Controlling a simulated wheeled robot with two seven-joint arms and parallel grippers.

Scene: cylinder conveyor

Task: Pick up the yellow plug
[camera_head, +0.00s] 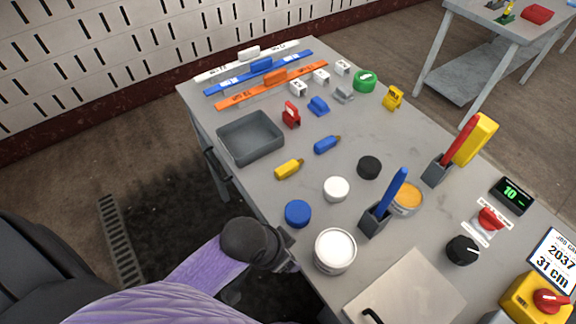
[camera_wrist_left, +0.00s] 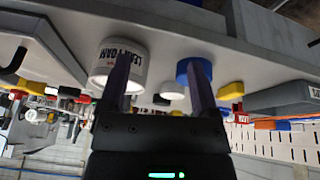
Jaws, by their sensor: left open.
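The yellow plug (camera_head: 289,169) lies on its side on the table in the head view, just right of the grey tray, its narrow tip pointing up and right. In the upside-down wrist view, a yellow piece (camera_wrist_left: 230,91) that looks like it shows beyond the blue lid. My left gripper (camera_head: 290,260) is at the table's near edge, well below the plug in the picture and apart from it. In the wrist view my left gripper (camera_wrist_left: 158,75) has its two fingers apart with nothing between them. My right gripper is not in view.
A blue lid (camera_head: 298,213) and a white tub (camera_head: 335,251) stand close to my left gripper. A white lid (camera_head: 336,189), a blue plug (camera_head: 327,144) and the grey tray (camera_head: 222,138) surround the yellow plug. A blue-handled tool in a holder (camera_head: 374,221) stands upright to the right.

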